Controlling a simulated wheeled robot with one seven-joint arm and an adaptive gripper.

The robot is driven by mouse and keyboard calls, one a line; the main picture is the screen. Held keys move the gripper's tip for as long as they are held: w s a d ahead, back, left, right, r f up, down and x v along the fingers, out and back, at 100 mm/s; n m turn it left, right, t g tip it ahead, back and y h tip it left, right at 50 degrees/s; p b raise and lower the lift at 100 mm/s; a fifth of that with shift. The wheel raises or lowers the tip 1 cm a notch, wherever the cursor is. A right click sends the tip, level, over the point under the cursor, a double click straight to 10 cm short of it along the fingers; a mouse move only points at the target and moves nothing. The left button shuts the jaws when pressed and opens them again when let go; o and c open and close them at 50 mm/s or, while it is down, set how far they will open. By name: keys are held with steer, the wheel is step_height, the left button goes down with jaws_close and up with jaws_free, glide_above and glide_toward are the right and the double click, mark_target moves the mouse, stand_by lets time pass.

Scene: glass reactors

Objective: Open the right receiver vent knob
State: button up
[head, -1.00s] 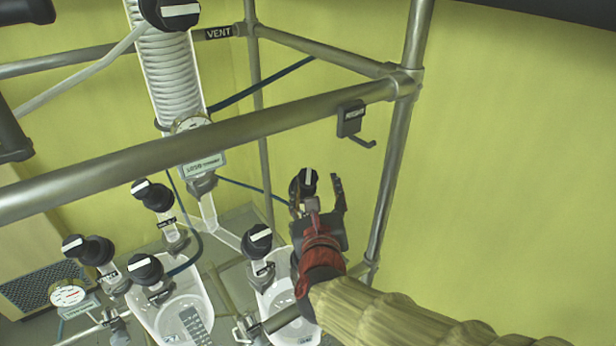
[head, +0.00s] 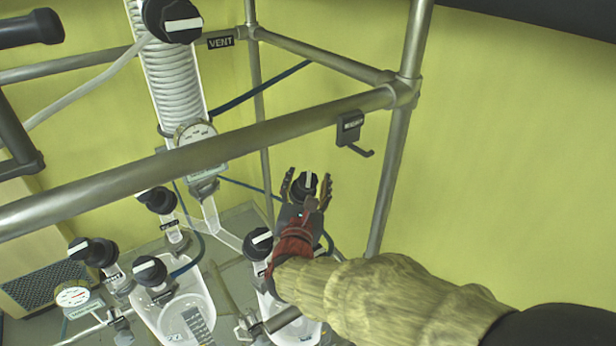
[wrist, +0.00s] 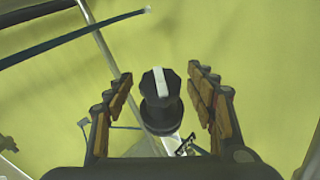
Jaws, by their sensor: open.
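The right receiver vent knob (head: 306,184) is black with a white bar on its face, at the right above the right receiver vessel (head: 290,325). In the wrist view the knob (wrist: 160,95) stands between the two fingers with a gap on each side, its white bar close to upright. My gripper (head: 308,186) is open around the knob, one finger on each side. It also shows in the wrist view (wrist: 164,92), and neither finger visibly touches the knob. The knob's stem is partly hidden by the gripper.
A metal rail (head: 250,138) crosses in front of and above the arm. A hook (head: 352,133) hangs from it at right. Another black knob (head: 258,243) is close to the left of my wrist. A dark blue hose (head: 258,90) runs behind. The yellow wall at right is bare.

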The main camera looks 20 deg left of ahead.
steer(key=shift+w, duration=0.3)
steer(key=shift+c, duration=0.4)
steer(key=c, duration=1.1)
steer(key=b, duration=0.4)
steer(key=n+y+b, duration=0.1)
steer(key=b, duration=0.3)
steer(key=shift+f+b, duration=0.3)
steer(key=shift+b, duration=0.1)
steer(key=n+y+b, duration=0.2)
steer(key=y+b, duration=0.1)
steer(key=b, duration=1)
steer(key=shift+n, duration=0.4)
steer(key=n+g+y+b, duration=0.1)
steer(key=n+y+b, duration=0.1)
steer(key=b, duration=0.9)
steer(key=shift+r+n+g+y, duration=0.15)
steer(key=shift+n+g+y, duration=0.15)
steer(key=shift+n+y, duration=0.1)
steer(key=n+y+b, duration=0.1)
steer(key=b, duration=0.3)
steer(key=shift+n+g, duration=0.4)
steer(key=shift+r+n+g+y+b, duration=0.1)
steer(key=shift+n+g+y+b, duration=0.5)
steer(key=shift+n+y+b, duration=0.5)
